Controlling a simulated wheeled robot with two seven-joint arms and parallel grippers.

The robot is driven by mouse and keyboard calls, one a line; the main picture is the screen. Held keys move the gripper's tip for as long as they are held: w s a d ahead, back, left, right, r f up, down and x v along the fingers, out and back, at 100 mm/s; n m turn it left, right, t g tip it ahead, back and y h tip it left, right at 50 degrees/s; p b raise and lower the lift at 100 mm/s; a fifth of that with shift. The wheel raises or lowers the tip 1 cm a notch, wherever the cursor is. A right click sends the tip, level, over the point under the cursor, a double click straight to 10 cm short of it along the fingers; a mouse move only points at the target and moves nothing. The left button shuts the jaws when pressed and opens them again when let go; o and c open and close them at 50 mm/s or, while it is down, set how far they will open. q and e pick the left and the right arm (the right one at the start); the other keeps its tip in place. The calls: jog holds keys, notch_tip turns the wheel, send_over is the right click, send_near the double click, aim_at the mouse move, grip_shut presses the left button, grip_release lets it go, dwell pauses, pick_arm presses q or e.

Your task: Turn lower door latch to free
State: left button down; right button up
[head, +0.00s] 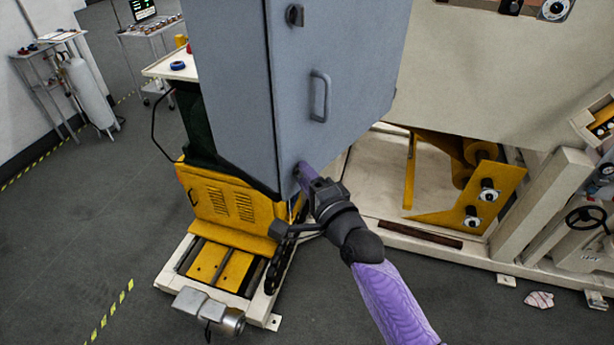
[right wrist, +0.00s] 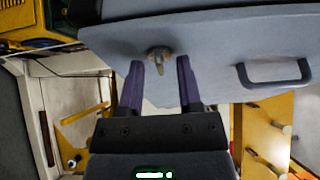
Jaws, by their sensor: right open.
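The grey cabinet door (head: 345,70) has a loop handle (head: 320,96) and an upper latch (head: 295,15). The lower latch (right wrist: 159,56) shows in the right wrist view as a small metal knob with a short tab that points down in the picture. My right gripper (head: 304,174) is at the door's lower left corner in the head view and hides the lower latch there. In the right wrist view my right gripper (right wrist: 160,74) is open, with the latch between the lines of its two purple fingers. I cannot tell whether they touch it. My left gripper is not in view.
A yellow vented housing (head: 230,210) stands below the cabinet on a pale base frame. A yellow bracket with rollers (head: 487,190) is at right. A cart with a blue ring (head: 178,65) stands behind left. The floor at left is clear.

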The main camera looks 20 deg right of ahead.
grip_shut()
jog(key=shift+f, duration=0.1)
jog(key=n+b, duration=0.1)
jog(key=n+t+b, duration=0.1)
jog(key=n+b, duration=0.2)
jog(key=shift+f+y, duration=0.3)
jog(key=n+y+b, duration=0.2)
jog(key=n+b, duration=0.1)
jog(key=n, duration=0.3)
jog(key=n+y+b, duration=0.3)
jog(key=n, duration=0.3)
jog(key=n+y+b, duration=0.3)
jog(key=n+b, duration=0.1)
jog(key=n, duration=0.2)
jog(key=shift+w+d+r, duration=0.1)
jog(key=shift+w+d, duration=0.05)
jog(key=shift+d, duration=0.15)
jog(key=shift+r+n+y, duration=0.1)
jog(key=shift+n+y, duration=0.2)
jog(key=shift+n, duration=0.1)
